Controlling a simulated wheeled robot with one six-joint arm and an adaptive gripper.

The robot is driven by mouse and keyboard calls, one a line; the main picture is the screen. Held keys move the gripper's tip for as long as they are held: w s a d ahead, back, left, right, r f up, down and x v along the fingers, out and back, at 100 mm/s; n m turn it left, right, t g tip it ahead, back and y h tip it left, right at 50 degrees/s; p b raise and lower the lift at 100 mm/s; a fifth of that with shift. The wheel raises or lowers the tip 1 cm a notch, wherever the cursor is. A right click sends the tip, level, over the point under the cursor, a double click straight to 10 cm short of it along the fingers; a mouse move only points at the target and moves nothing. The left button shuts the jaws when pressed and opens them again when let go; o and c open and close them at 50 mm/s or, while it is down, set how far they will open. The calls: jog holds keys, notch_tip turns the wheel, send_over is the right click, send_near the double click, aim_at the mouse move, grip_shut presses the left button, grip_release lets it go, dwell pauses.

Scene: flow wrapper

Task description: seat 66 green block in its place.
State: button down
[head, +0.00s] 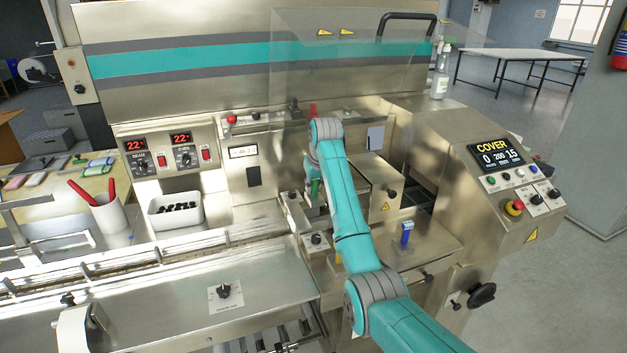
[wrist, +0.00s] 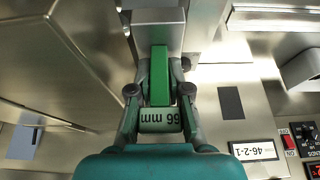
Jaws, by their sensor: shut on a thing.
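The green block (wrist: 159,78) is marked 66 mm, upside down in the wrist view. My gripper (wrist: 160,88) is shut on it, with one finger on each side. The block's far end meets or overlaps a metal block (wrist: 156,28) of the machine; I cannot tell whether it touches or sits in a place there. In the head view a small green part (head: 315,187) shows just left of my teal arm, which hides most of the gripper and the spot around it.
A blue block (head: 406,235) stands on the metal shelf to the right of my arm. A metal housing (head: 372,178) with a warning label is close to the arm's right. A clear cover (head: 335,60) is above. A white bin (head: 176,211) of black parts stands left.

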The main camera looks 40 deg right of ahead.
aim_at(314, 195)
jog(key=shift+f, duration=2.35)
jog(key=shift+s+f, duration=0.1)
jog(key=shift+f, duration=2.15)
jog(key=c, duration=1)
grip_release()
jog(key=shift+c, duration=0.2)
jog(key=v, duration=1)
jog(key=shift+s+r, duration=0.15)
jog(key=shift+r, duration=0.15)
jog(key=shift+s+a+r, duration=0.1)
jog(key=shift+s+r, duration=0.2)
jog(key=shift+r, duration=0.35)
jog(key=shift+s, duration=0.1)
